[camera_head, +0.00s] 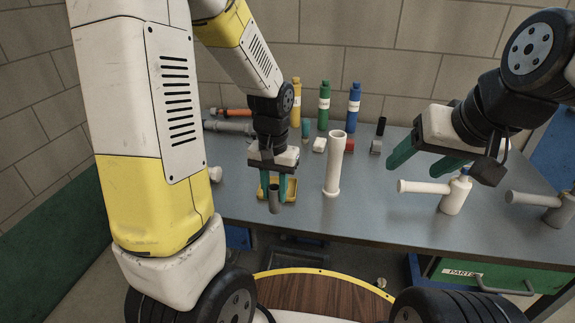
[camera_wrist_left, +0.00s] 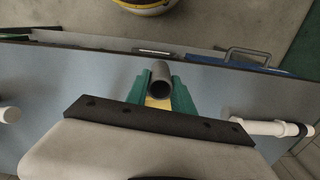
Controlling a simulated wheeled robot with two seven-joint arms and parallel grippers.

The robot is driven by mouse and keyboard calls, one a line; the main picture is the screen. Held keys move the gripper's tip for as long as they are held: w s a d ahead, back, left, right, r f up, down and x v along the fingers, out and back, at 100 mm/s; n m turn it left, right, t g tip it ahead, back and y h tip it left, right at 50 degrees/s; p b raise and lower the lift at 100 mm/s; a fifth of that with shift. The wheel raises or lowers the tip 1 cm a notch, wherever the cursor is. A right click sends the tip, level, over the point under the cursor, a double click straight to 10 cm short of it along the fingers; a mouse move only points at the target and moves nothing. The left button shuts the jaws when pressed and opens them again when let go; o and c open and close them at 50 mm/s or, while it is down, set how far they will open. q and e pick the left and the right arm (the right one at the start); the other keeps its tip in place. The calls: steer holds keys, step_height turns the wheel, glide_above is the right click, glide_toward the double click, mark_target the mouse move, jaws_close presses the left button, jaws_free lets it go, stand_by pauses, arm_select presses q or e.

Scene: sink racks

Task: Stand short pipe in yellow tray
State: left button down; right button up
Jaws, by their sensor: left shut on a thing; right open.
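The short pipe (camera_head: 274,199) is a dark grey tube, held roughly upright in my left gripper (camera_head: 273,185). In the left wrist view the pipe (camera_wrist_left: 160,80) shows its open round end between the green fingers of the left gripper (camera_wrist_left: 160,94). The yellow tray (camera_head: 291,186) lies on the table right behind the pipe and is partly hidden by the gripper. A bit of yellow also shows below the pipe in the left wrist view. I cannot tell whether the pipe touches the tray. My right gripper (camera_head: 428,161) is open and empty over the table's right side.
A tall white pipe (camera_head: 335,165) stands right of the tray. A white pipe fitting (camera_head: 453,195) sits under my right gripper, and a grey fitting (camera_head: 560,209) is at the far right. Yellow, green (camera_head: 324,105) and blue (camera_head: 354,107) bottles stand at the back. Free table (camera_head: 385,210) lies in the middle.

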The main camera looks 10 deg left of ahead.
arm_select(q)
steer(key=shift+w+a+f, duration=0.4)
steer(key=shift+w+f, duration=0.4)
steer(key=shift+w, duration=1.5)
steer(key=shift+w+a+f, duration=0.35)
steer(key=shift+w+f, duration=0.5)
steer(key=shift+w, duration=1.5)
steer(key=shift+w+a+f, duration=0.4)
steer(key=shift+w+f, duration=0.4)
steer(key=shift+w, duration=1.5)
steer(key=shift+f, duration=0.15)
steer(key=c, duration=1.1)
jaws_free()
